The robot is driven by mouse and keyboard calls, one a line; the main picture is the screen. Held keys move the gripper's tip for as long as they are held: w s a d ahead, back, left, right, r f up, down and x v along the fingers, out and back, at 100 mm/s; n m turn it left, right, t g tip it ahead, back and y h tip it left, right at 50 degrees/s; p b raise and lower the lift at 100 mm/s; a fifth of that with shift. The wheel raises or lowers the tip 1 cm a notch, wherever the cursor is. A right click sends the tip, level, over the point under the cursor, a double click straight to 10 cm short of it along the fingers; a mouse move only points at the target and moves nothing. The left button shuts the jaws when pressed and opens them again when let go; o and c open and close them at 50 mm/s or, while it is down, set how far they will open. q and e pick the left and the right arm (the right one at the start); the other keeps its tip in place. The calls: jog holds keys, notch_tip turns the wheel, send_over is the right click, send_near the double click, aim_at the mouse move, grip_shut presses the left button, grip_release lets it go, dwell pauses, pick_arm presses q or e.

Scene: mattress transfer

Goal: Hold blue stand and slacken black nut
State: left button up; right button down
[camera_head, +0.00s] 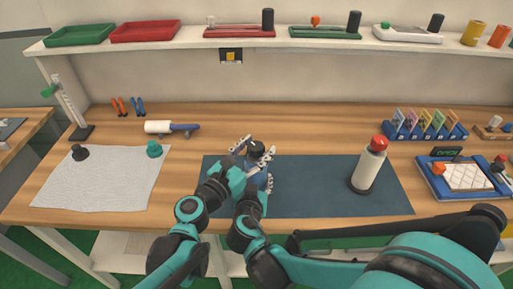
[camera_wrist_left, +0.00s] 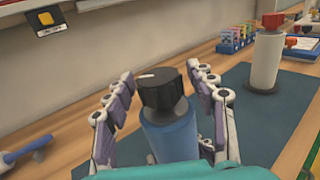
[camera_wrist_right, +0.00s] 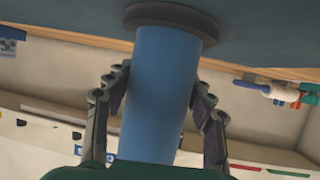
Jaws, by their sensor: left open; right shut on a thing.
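The blue stand (camera_head: 260,179) is upright on the dark mat near the middle of the table, largely hidden by my arms in the head view. The black nut (camera_head: 256,148) sits on its top; in the left wrist view the nut (camera_wrist_left: 160,88) shows a white mark. My left gripper (camera_head: 259,146) is open, its fingers on either side of the nut with gaps. My right gripper (camera_wrist_right: 160,70) is shut on the stand's blue body (camera_wrist_right: 158,100), low down near its dark round base (camera_wrist_right: 172,20).
The dark mat (camera_head: 315,195) also holds a white bottle (camera_head: 368,170) with a red top, to the right. A white cloth (camera_head: 105,180) lies at left with a black and a green knob. Card rack (camera_head: 425,125) and blue tray (camera_head: 460,178) stand at right.

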pick_arm(q)
jog(key=c, duration=1.2)
jog(key=shift+d, duration=0.1)
jog(key=shift+n+t+y, duration=0.3)
jog(key=shift+n+y, duration=0.1)
jog(key=shift+y, duration=0.1)
jog(key=shift+n+y, duration=0.3)
jog(key=shift+y, duration=0.1)
jog(key=o, duration=1.2)
